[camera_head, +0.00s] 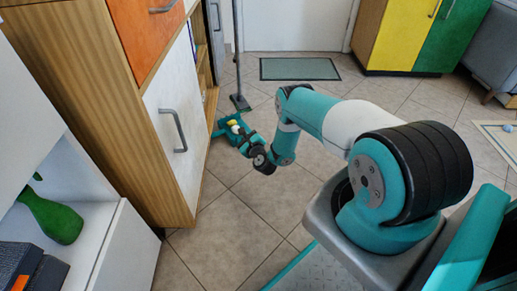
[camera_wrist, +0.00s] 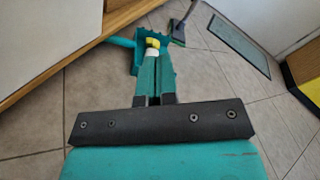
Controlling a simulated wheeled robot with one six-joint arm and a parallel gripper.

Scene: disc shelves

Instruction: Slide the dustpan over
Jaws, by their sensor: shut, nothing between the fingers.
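The teal dustpan (camera_head: 219,130) lies on the tiled floor beside the cabinet's far end. In the wrist view the dustpan (camera_wrist: 139,57) lies just beyond my fingertips, with a teal handle-like part reaching left. A small yellow and white item (camera_wrist: 152,44) shows at the dustpan; I cannot tell whether it lies in it. My gripper (camera_head: 241,135) is low, pointing at the dustpan. In the wrist view my gripper (camera_wrist: 154,62) has its teal fingers together and empty. The fingers hide part of the dustpan, and I cannot tell whether they touch it.
A broom (camera_head: 239,103) stands behind the dustpan. A grey-green mat (camera_head: 300,69) lies by the door. The wood-sided cabinet (camera_head: 178,125) bounds the left. A yellow and green cabinet (camera_head: 403,35) stands at the back right. The tiles right of the dustpan are clear.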

